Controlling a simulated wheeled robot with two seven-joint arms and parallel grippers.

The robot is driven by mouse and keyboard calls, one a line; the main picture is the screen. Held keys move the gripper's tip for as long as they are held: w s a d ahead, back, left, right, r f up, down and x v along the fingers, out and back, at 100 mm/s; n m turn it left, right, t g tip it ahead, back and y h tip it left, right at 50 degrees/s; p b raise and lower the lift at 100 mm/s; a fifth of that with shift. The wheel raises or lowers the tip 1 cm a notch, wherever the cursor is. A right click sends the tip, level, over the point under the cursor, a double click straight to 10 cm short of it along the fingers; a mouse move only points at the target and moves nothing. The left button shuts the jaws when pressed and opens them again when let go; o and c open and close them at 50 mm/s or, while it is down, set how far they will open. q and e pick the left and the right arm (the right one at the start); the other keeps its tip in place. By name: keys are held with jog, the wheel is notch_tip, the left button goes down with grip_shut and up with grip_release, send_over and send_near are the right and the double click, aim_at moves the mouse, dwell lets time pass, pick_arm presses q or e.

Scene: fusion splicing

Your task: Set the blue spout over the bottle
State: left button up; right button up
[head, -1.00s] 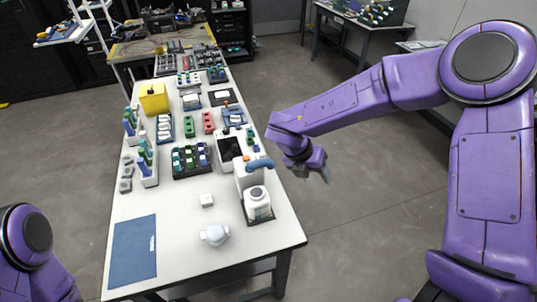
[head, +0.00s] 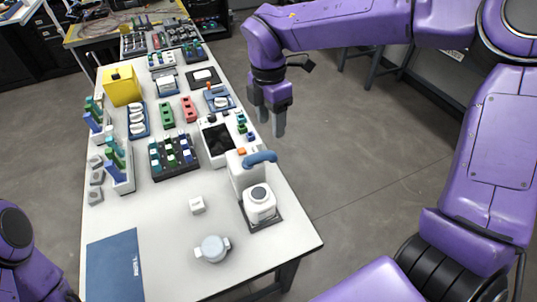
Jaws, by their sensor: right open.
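The blue spout (head: 260,158) sits at the top of a white dispenser body (head: 240,178) near the right edge of the table. It points to the right, and its end is apart from the bottle. The white bottle (head: 260,206) stands upright in front of the dispenser, with a dark round spot on its top. My right gripper (head: 265,127) is open and empty, fingers pointing down, behind the spout and near the table's right edge. It does not touch the spout. My left gripper is out of view; only part of my left arm shows at the lower left.
A dark-screened device (head: 218,138) stands behind the dispenser. A small white cube (head: 197,205), a pale round container (head: 213,248) and a blue mat (head: 115,268) lie at the front. Right of the table is open floor.

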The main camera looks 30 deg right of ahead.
aim_at(271, 151)
jog(key=shift+w+f, duration=0.15)
jog(key=shift+f, duration=0.4)
jog(key=f, duration=0.3)
jog(key=f+p, duration=0.1)
jog(key=f, duration=0.2)
jog(key=f+p, duration=0.1)
jog(key=f, duration=0.3)
jog(key=shift+s, duration=0.3)
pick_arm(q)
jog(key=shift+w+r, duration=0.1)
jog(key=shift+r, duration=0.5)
pick_arm(e)
grip_shut()
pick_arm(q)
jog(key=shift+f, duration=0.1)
